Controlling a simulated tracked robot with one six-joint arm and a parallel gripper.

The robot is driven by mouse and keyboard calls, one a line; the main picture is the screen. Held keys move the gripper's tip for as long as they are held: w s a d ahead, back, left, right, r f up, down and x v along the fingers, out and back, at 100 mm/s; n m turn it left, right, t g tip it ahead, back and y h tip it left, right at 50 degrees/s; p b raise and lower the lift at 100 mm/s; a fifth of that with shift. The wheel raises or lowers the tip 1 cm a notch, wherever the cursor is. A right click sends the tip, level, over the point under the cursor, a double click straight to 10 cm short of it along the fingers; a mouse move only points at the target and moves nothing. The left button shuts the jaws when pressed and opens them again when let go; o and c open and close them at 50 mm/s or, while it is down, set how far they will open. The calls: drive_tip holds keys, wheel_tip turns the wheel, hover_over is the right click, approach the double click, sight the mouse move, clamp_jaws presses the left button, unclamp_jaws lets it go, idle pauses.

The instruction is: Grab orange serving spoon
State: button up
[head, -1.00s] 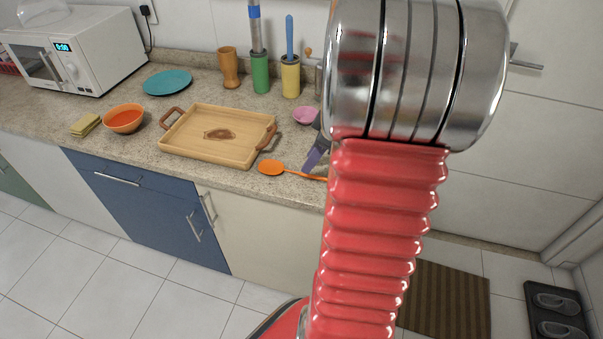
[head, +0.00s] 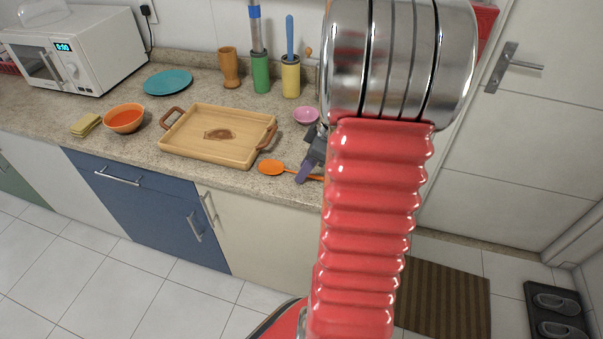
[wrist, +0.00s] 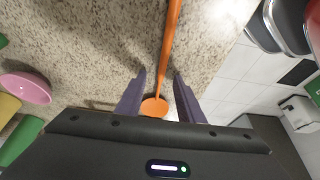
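The orange serving spoon (head: 272,167) lies on the counter near its front edge, right of the wooden tray. In the head view its bowl points left and its handle runs right, partly hidden by my gripper and arm. My gripper (head: 304,172) is over the handle, just right of the bowl. In the wrist view my gripper (wrist: 160,76) is open, with one purple finger on each side of the spoon. There the spoon's bowl (wrist: 154,107) shows between the fingers and the handle extends up the picture. I cannot tell whether the fingers touch it.
The wooden tray (head: 240,151) is left of the spoon. A pink bowl (head: 306,115) stands behind my gripper. Green (head: 261,74) and yellow (head: 291,78) cups stand at the back. The counter's front edge is close to the spoon, with cabinets below.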

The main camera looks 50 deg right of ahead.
drive_tip(key=shift+c, duration=0.2)
clamp_jaws()
drive_tip(key=shift+r, duration=0.1)
idle(0.4)
wheel_tip(320, 180, up, 10)
idle(0.4)
idle(0.5)
